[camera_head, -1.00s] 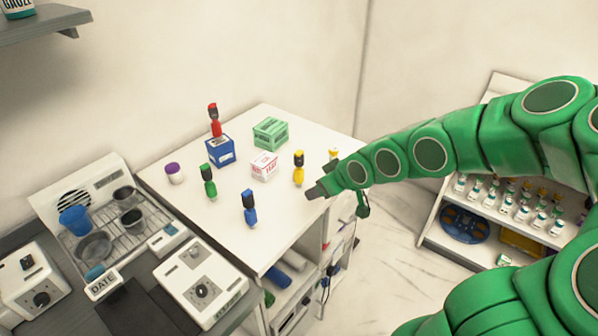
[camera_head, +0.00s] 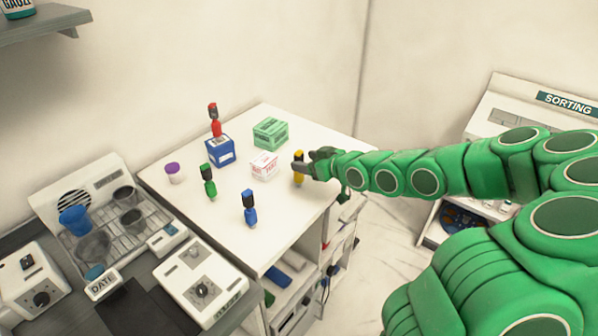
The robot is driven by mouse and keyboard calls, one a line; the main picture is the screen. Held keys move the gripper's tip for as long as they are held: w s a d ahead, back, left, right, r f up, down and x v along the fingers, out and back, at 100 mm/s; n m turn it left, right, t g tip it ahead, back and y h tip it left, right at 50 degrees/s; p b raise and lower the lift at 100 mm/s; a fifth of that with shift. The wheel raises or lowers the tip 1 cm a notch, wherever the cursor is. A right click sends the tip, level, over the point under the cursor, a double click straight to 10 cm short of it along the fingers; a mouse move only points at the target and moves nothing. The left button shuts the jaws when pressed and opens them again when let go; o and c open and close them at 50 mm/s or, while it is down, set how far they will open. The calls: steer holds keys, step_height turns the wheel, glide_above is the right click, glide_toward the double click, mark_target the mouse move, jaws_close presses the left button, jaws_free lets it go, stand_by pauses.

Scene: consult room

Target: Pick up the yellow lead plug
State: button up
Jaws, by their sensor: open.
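The jaws are open, and the fingers overlap the upper part of the plug in this view. I cannot tell whether both fingers are around it or whether they touch it. Part of the plug is hidden behind the gripper.
A white-and-red box (camera_head: 264,166) is close left of the plug, with a green box (camera_head: 270,133) behind.

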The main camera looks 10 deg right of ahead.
steer(key=shift+x, duration=2.05)
steer(key=shift+w+a+f, duration=0.35)
steer(key=shift+a+f, duration=0.05)
steer(key=shift+a, duration=0.05)
steer(key=c, duration=1)
steer(key=shift+r, duration=5)
